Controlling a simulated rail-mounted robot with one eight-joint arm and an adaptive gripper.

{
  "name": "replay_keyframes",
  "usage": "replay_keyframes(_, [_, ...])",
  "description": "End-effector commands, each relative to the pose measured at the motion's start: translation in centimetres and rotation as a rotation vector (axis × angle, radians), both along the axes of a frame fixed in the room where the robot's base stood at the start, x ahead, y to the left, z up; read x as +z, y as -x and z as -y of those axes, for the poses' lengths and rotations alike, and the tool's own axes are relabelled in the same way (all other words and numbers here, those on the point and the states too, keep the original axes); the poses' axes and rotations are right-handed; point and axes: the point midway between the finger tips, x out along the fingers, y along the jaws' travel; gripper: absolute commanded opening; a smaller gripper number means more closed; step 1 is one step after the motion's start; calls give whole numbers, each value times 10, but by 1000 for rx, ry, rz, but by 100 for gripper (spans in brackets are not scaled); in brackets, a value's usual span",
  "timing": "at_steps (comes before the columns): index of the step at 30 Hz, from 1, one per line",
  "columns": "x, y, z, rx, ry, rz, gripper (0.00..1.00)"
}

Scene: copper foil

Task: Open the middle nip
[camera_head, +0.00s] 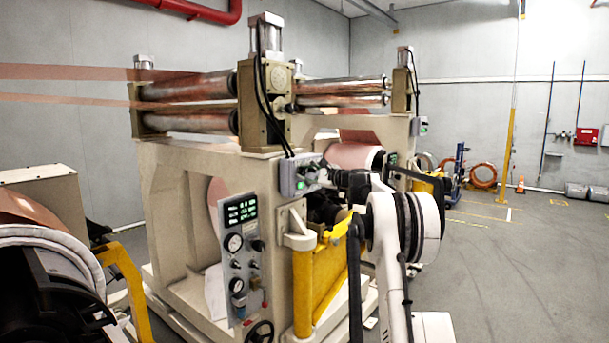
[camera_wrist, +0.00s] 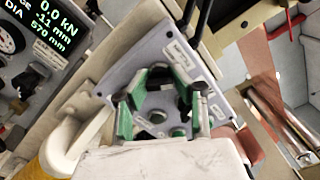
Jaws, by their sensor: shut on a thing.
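My gripper (camera_head: 322,178) is at the grey control box (camera_head: 288,180) on the side of the machine, below the cylinder-topped roller stand. In the wrist view, the green fingers of my gripper (camera_wrist: 162,88) are closed in around a small dark control on the face of the box (camera_wrist: 120,83). The fingers and palm hide most of that control, so its setting cannot be read. Small labels on the box are too blurred to read. Paired rollers (camera_head: 340,93) lie on top of the machine, one above the other; any gap between them is unclear.
A gauge panel (camera_head: 240,250) with a lit display and dials is left of a yellow post (camera_head: 303,290). Another roller pair (camera_head: 190,100) carries copper foil (camera_head: 70,72). Cables hang above the box. Open floor (camera_head: 530,270) lies to the right.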

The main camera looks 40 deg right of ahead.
Motion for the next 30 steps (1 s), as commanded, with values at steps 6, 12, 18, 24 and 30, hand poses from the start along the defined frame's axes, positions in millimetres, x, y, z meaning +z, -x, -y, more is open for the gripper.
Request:
replay_keyframes(6, [0,0,0,1,-12,-4,0])
replay_keyframes(12, [-1,0,0,1,-11,-3,0])
replay_keyframes(18, [0,0,0,1,-10,-3,33])
replay_keyframes(24, [0,1,0,0,-10,-2,33])
replay_keyframes(30, [0,19,5,-2,-10,-2,33])
